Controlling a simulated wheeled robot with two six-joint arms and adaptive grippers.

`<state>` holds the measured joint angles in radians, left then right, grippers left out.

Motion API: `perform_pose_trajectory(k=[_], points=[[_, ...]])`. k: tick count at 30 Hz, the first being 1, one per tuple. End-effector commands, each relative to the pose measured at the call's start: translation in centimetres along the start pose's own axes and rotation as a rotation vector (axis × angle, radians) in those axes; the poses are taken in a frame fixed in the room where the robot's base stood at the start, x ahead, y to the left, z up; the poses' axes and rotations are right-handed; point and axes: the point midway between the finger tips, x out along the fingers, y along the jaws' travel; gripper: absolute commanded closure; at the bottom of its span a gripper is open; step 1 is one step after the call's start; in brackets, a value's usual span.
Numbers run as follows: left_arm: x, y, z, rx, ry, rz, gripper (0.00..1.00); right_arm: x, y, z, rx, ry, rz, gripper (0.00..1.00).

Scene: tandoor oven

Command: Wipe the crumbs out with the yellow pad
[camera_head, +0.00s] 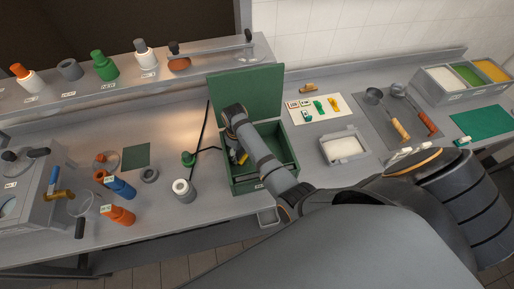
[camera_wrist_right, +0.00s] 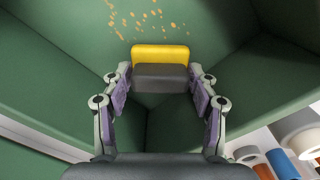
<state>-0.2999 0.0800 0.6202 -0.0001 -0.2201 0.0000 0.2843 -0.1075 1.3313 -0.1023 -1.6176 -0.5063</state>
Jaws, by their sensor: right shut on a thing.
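The green box (camera_head: 232,187) stands open on the counter, its green lid (camera_head: 245,92) raised at the back. My right gripper (camera_head: 239,148) reaches down into the box. In the wrist view, the right gripper (camera_wrist_right: 160,95) is shut on the grey grip of the yellow pad (camera_wrist_right: 160,53). A bit of the yellow pad (camera_head: 242,158) also shows below the gripper in the head view. Scattered orange-brown crumbs (camera_wrist_right: 150,16) lie on the green inner surface just beyond the pad, at the top of the wrist view. My arm hides part of the box. My left gripper is out of view.
Left of the box stand a white-topped grey jar (camera_head: 183,190) and a blue bottle (camera_head: 120,187). Right of it are a white board (camera_head: 318,107) with small coloured pieces and a grey tray (camera_head: 344,147). A shelf (camera_head: 120,80) with bottles runs behind.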

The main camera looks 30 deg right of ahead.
Motion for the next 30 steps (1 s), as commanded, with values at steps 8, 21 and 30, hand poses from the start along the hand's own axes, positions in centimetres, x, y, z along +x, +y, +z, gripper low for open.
perform_pose_trajectory(k=[8,21,30], points=[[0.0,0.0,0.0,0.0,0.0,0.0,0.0,0.0,0.1,0.1,0.001,-0.001,0.001,0.78],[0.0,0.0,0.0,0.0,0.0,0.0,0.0,0.1,3.2,3.3,0.002,-0.003,0.002,0.78],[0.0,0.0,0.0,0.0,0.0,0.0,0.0,0.0,3.5,3.6,0.0,-0.001,-0.001,0.78]])
